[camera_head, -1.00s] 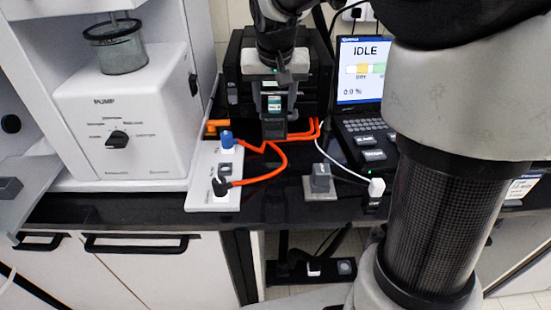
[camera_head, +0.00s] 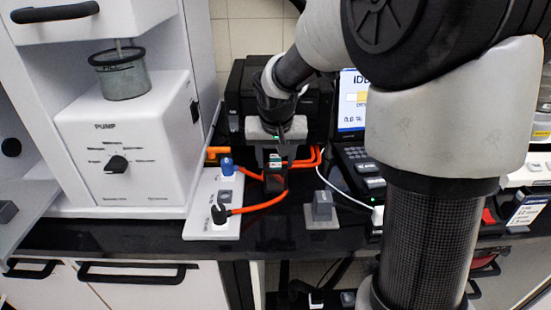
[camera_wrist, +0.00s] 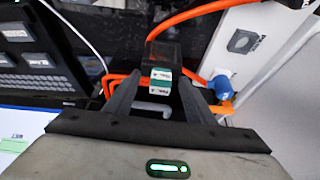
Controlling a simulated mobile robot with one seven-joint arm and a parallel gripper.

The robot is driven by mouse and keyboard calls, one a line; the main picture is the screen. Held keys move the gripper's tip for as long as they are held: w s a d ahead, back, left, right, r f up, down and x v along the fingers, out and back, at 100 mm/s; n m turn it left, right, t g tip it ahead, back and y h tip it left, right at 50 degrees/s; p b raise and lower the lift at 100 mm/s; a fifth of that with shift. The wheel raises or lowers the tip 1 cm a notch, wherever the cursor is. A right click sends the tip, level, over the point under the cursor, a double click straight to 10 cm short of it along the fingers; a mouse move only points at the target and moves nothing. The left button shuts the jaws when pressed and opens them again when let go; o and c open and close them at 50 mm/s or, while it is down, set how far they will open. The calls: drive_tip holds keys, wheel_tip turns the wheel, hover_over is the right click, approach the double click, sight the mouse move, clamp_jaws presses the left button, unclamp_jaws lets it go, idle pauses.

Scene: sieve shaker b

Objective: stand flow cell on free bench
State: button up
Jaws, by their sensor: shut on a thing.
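The flow cell, a small dark block with a green and white label (camera_wrist: 162,78), is between the two fingers of my gripper (camera_wrist: 160,92) in the wrist view. In the head view the flow cell (camera_head: 275,182) hangs below my gripper (camera_head: 276,163), roughly upright, low over the black bench (camera_head: 285,228). I cannot tell whether its bottom touches the bench. The orange cables pass close behind and beside it.
A white panel (camera_head: 208,215) with a blue plug (camera_head: 227,166) and a dark plug stands just left. A grey block on a plate (camera_head: 321,207) is to the right. The white pump unit (camera_head: 125,150) is further left. Dark bench shows between panel and block.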

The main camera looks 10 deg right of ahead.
drive_tip(key=o, duration=1.6)
drive_tip(key=shift+r+p, duration=0.25)
drive_tip(key=shift+p, duration=0.1)
drive_tip(key=d+p+v, duration=0.1)
drive_tip(key=p+v, duration=0.1)
drive_tip(key=v, duration=0.9)
drive_tip(key=s, duration=0.7)
drive_tip(key=s+n, duration=0.1)
drive_tip(key=s, duration=0.6)
drive_tip(key=s+r+n+t, duration=0.1)
drive_tip(key=s, duration=0.7)
drive_tip(key=shift+a+r+y, duration=0.1)
drive_tip(key=shift+a+y, duration=0.05)
drive_tip(key=shift+y, duration=0.25)
